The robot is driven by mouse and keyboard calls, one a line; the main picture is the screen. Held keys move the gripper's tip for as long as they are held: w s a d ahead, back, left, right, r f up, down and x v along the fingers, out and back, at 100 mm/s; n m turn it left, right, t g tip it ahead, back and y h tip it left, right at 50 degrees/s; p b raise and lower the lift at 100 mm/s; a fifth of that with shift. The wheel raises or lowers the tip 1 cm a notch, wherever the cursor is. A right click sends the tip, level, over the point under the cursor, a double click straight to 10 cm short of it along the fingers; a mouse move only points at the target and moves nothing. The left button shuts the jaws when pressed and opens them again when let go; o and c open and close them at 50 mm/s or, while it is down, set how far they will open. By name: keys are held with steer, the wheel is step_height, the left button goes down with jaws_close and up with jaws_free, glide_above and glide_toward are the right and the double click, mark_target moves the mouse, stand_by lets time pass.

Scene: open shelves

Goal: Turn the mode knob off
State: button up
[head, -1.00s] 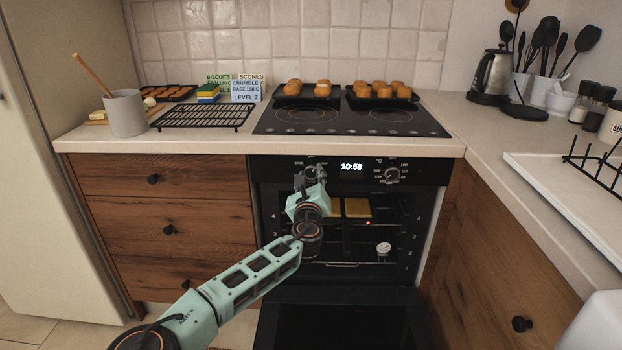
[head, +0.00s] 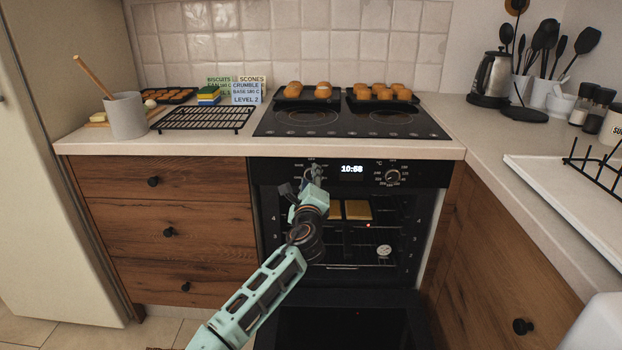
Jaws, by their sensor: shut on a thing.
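The mode knob (head: 313,171) is the left knob on the black oven panel, left of the clock display, with small marks around it. My gripper (head: 313,182) is at this knob and shut on it. The fingers hide most of the knob, so I cannot read where its pointer stands. The oven (head: 262,230) has its door (head: 345,318) lowered open in front.
The temperature knob (head: 392,177) is right of the clock display (head: 351,169). Inside the oven are racks, a yellowish tray (head: 358,210) and a round dial (head: 384,250). Two trays of buns (head: 307,90) (head: 383,91) stand on the hob above.

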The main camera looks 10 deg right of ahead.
steer(key=o, duration=1.2)
steer(key=shift+c, duration=0.2)
steer(key=s+a, duration=0.2)
steer(key=s, duration=0.9)
steer(key=shift+s+a, duration=0.2)
steer(key=shift+s, duration=0.2)
